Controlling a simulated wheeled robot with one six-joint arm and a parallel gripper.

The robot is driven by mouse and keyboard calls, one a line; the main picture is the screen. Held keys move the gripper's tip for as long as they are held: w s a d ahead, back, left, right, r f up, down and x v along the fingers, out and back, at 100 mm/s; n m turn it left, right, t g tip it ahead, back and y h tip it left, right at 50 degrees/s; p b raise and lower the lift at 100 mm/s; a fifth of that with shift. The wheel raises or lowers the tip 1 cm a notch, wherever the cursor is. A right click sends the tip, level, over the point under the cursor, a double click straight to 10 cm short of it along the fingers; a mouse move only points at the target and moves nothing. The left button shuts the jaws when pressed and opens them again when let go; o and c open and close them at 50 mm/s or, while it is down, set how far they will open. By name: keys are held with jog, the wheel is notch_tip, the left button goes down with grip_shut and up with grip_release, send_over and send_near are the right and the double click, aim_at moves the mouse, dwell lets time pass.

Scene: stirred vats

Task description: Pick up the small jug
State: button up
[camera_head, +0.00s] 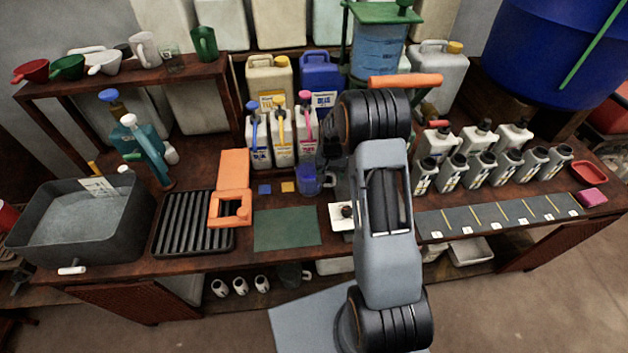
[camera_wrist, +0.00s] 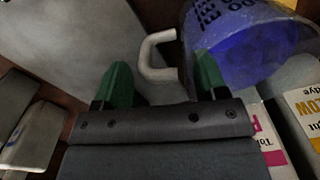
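A small clear jug with blue in it (camera_head: 309,181) stands on the bench in front of the dye bottles, in the head view. In the wrist view the jug (camera_wrist: 245,45) is at the upper right, with dark lettering on its side. Its pale handle (camera_wrist: 150,58) reaches into the space between my two green fingertips. My gripper (camera_wrist: 160,78) is open, with one finger to either side of the handle; I see no clear grip on it. In the head view my arm hides most of my gripper.
Dye bottles with blue, yellow and pink tops (camera_head: 281,135) stand close behind the jug. A green mat (camera_head: 286,229) lies in front. Several grey bottles (camera_head: 480,165) stand to the right. An orange stand (camera_head: 232,185) and black rack (camera_head: 190,224) are to the left.

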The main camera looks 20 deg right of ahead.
jog(key=c, duration=0.9)
jog(key=shift+c, duration=0.2)
